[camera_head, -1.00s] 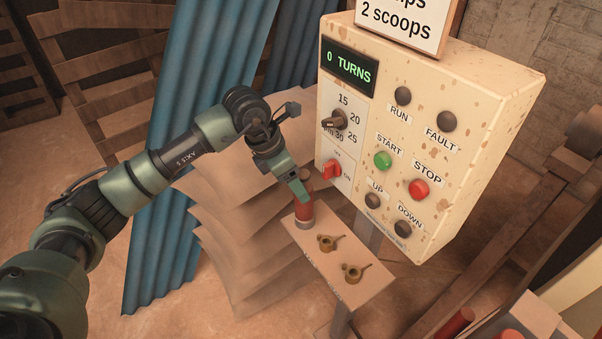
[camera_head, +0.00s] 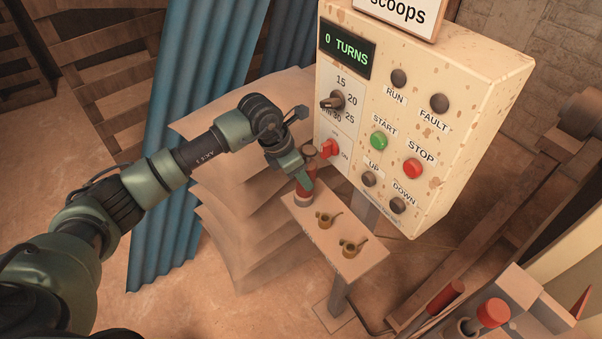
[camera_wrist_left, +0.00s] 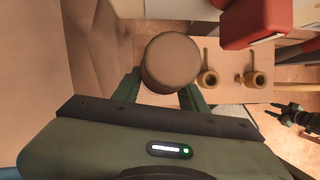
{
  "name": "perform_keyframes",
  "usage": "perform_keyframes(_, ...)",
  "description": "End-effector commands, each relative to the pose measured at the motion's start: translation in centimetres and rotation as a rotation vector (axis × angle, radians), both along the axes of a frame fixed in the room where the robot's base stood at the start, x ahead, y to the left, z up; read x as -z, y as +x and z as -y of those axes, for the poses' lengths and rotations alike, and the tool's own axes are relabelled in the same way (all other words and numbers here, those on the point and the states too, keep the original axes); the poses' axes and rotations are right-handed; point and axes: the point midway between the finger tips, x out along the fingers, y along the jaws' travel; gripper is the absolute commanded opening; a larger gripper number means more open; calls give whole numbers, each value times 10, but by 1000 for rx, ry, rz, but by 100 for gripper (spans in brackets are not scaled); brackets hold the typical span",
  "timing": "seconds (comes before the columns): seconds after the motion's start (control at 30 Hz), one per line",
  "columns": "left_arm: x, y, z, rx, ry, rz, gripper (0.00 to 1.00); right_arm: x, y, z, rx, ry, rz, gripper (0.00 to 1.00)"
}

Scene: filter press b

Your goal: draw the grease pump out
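In the left wrist view the pump's brown top (camera_wrist_left: 172,62) lies over the space between the two green fingers. The fingers are apart, with their tips partly hidden by the top; contact is not clear. My right gripper (camera_wrist_left: 280,111) appears at the right edge of the left wrist view, prongs apart and empty.
Two small brass pieces (camera_head: 326,219) (camera_head: 350,247) with handles sit on the shelf beside the pump. The control panel (camera_head: 445,110) rises just behind, its red switch (camera_head: 330,149) close to the gripper.

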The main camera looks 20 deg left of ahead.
Motion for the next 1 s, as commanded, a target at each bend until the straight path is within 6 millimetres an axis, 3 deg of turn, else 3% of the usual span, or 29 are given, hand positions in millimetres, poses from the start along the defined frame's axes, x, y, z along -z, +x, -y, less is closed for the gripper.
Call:
perform_keyframes(0.27, -2, 0, 0, 0, -1, 2, 0, -1, 0, 0, 1, 0, 1, 36)
perform_keyframes(1.0, -31, 1, 0, -1, 0, 3, 0, -16, 1, -4, 3, 5, 1, 36)
